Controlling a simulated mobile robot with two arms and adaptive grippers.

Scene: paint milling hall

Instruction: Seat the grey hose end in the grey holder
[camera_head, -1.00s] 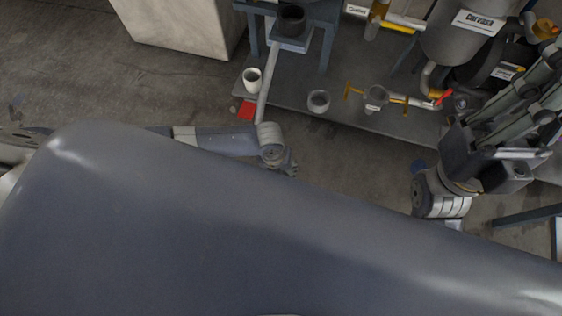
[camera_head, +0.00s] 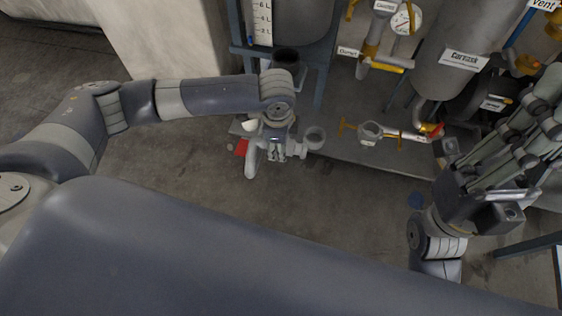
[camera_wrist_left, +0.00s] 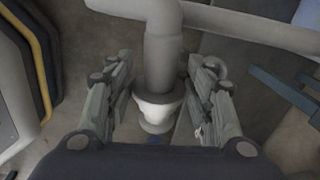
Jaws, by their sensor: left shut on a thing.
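My left gripper (camera_head: 277,150) is over the low table's front edge. In the left wrist view its fingers (camera_wrist_left: 160,88) stand on both sides of a grey hose end (camera_wrist_left: 163,62), which has a pale flared collar. The gripper is shut on it. In the head view a pale grey bent piece of hose (camera_head: 252,163) shows beside the gripper; the rest is hidden by my arm. The grey holder (camera_head: 315,137), a round open cup, is just right of the gripper. Whether they touch is unclear. My right gripper (camera_head: 538,108) is at the right edge, away from the holder; its fingertips are unclear.
A white cup (camera_head: 249,125) is partly hidden beside my left wrist. A black cup (camera_head: 286,57) is on the blue stand behind. A valve with yellow handles (camera_head: 370,131) and a labelled tank (camera_head: 455,65) stand right. The floor in front is open.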

